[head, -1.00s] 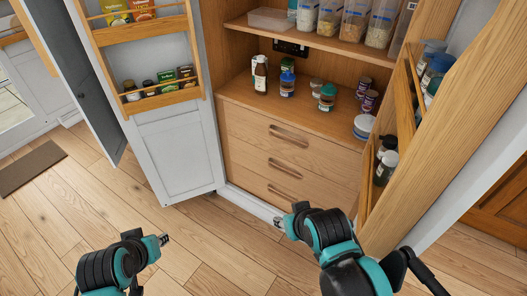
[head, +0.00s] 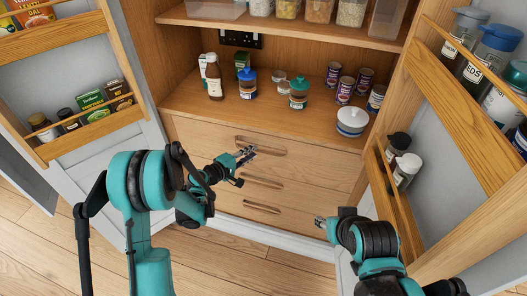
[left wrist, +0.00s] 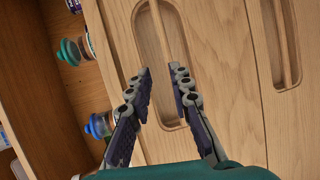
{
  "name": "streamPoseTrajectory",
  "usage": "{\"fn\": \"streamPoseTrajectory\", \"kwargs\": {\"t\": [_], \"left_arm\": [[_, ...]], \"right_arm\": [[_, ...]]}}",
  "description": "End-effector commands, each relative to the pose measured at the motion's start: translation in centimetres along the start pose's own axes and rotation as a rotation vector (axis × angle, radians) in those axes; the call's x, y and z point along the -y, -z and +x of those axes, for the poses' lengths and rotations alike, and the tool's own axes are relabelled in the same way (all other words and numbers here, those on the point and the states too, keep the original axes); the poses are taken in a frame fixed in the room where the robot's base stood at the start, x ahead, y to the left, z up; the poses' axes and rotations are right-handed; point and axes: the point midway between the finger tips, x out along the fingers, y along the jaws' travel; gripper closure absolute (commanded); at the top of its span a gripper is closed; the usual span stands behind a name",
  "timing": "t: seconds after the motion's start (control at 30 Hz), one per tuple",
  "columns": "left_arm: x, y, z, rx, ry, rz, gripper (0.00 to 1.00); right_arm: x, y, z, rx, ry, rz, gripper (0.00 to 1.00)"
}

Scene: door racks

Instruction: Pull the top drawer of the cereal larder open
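The larder's top drawer (head: 325,163) is a wooden front just below the shelf, and it is shut flush. Its long recessed handle (head: 262,145) is partly behind my left gripper. My left gripper (head: 248,154) is in front of this drawer; in the left wrist view its two fingers (left wrist: 160,72) are apart and empty. There the recessed handle (left wrist: 155,25) with its bar lies just beyond and between the fingertips. I cannot tell whether they touch the wood. My right gripper (head: 320,222) is low, in front of the lower drawers, and its finger opening is unclear.
Two more drawers (head: 262,208) lie below, both shut. The shelf above holds a sauce bottle (head: 214,78), jars, cans and a white lidded pot (head: 351,121). Open doors with racks stand at left (head: 100,130) and right (head: 460,100). Wooden floor shows below.

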Motion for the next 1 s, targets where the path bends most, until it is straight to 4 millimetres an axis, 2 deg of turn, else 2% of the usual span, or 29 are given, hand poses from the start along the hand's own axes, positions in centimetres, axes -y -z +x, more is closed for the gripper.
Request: {"fn": "streamPoseTrajectory", "kwargs": {"t": [0.03, 0.2, 0.63, 0.8, 1.0], "left_arm": [[0.9, 0.2, 0.4, 0.000, -0.016, -0.021, 0.80], [1.7, 0.4, 1.5, 0.003, -0.041, -0.053, 0.80], [1.5, 0.3, 7.8, 0.004, -0.039, -0.051, 0.80], [1.3, 0.4, 8.6, 0.002, -0.040, -0.052, 0.80], [1.2, 0.4, 8.6, 0.002, -0.040, -0.051, 0.80]], "right_arm": [[0.0, -0.1, 0.2, 0.000, 0.000, 0.000, 0.58], [0.0, -0.3, 0.5, 0.000, 0.000, 0.000, 0.58], [0.0, -1.5, 2.1, 0.000, 0.000, 0.000, 0.58], [0.0, -1.6, 2.2, 0.000, 0.000, 0.000, 0.58], [0.0, -1.5, 2.2, 0.000, 0.000, 0.000, 0.58]]}}
